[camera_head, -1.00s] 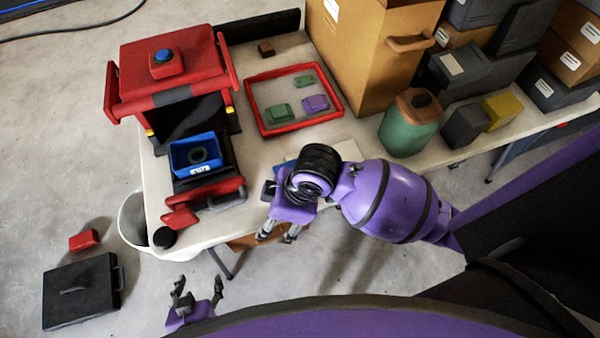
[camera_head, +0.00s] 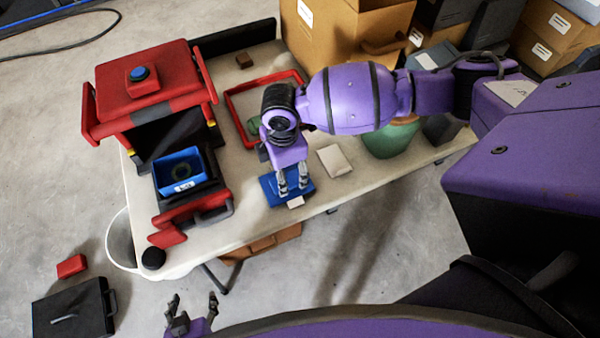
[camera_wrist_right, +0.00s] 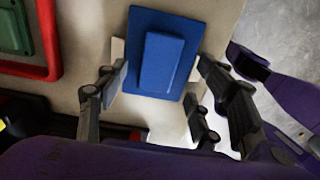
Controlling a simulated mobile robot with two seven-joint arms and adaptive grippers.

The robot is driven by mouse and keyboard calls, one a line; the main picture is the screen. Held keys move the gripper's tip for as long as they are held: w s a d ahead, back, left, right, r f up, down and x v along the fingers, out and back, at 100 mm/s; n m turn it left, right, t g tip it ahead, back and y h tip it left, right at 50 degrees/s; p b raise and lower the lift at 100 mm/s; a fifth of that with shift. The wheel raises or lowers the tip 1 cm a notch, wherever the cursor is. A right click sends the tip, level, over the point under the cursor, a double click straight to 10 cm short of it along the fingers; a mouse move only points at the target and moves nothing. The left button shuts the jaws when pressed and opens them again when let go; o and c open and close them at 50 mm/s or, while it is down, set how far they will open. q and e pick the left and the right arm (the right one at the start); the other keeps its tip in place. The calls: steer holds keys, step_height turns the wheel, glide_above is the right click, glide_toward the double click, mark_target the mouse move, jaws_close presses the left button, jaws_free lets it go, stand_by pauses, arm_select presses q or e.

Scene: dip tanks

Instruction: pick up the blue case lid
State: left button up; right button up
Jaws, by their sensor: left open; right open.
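The blue case lid (camera_head: 268,187) lies flat on the table in the head view, near the front edge. In the right wrist view the blue case lid (camera_wrist_right: 165,62) shows a raised middle block and lies ahead of the fingers. My right gripper (camera_head: 292,188) is open above the lid, and its fingers hide part of it in the head view. In the right wrist view my right gripper (camera_wrist_right: 160,88) has its fingers to either side of the lid; contact cannot be told. My left gripper (camera_head: 192,306) is open and empty, low at the front, away from the table.
A red tray frame (camera_head: 233,110) lies behind the lid. A red and black machine (camera_head: 160,90) holding a blue bin (camera_head: 180,172) stands to the left. A white card (camera_head: 334,161) lies right of the lid, and a green jug (camera_head: 390,140) stands further right.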

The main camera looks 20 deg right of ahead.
step_height(320, 180, down, 4)
steer(key=shift+w+a+r, duration=0.1)
steer(key=shift+r, duration=0.15)
steer(key=c, duration=1.2)
steer(key=shift+r, duration=0.15)
